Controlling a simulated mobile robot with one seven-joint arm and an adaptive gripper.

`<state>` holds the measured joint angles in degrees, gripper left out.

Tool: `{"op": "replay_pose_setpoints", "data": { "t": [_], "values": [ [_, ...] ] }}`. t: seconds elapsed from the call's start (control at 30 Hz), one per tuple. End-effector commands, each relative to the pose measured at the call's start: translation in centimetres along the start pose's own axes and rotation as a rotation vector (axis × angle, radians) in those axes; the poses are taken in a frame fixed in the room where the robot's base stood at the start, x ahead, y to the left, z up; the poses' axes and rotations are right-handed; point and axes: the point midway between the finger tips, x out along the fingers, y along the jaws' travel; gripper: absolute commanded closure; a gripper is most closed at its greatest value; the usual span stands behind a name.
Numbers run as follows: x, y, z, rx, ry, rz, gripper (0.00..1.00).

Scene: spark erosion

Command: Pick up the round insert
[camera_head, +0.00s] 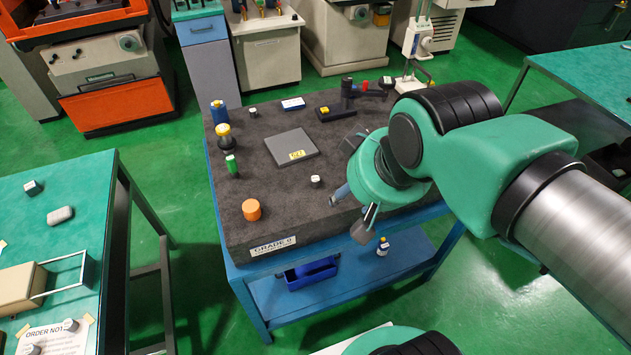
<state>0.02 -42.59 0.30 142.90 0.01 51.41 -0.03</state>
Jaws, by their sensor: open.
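I cannot tell for sure which piece is the round insert. A small pale round piece (315,181) stands on the dark granite plate (285,215), right of the orange knob-like piece. Another small light piece (253,112) is near the plate's back left. Small round pieces (70,325) also lie on the order note at the lower left. My gripper (352,212) hangs over the right front part of the granite plate, its fingers apart and nothing visible between them. It is right of the pale piece and apart from it. My arm hides the plate's right side.
A grey flat block (291,148) lies mid-plate. An orange piece (251,209), a green-capped item (231,166), a yellow-topped item (225,137) and a blue cylinder (219,111) line the left. A stand (346,101) is behind. Green tables flank the plate.

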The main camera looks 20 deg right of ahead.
Motion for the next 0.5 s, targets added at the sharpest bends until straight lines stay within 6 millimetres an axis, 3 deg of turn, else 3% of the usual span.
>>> {"op": "replay_pose_setpoints", "data": {
  "t": [0.17, 0.5],
  "values": [
    [0.2, 0.1, -1.8, 0.000, -0.026, 0.001, 0.55],
    [2.8, 0.4, -8.5, -0.001, -0.120, 0.003, 0.55]
  ]
}}
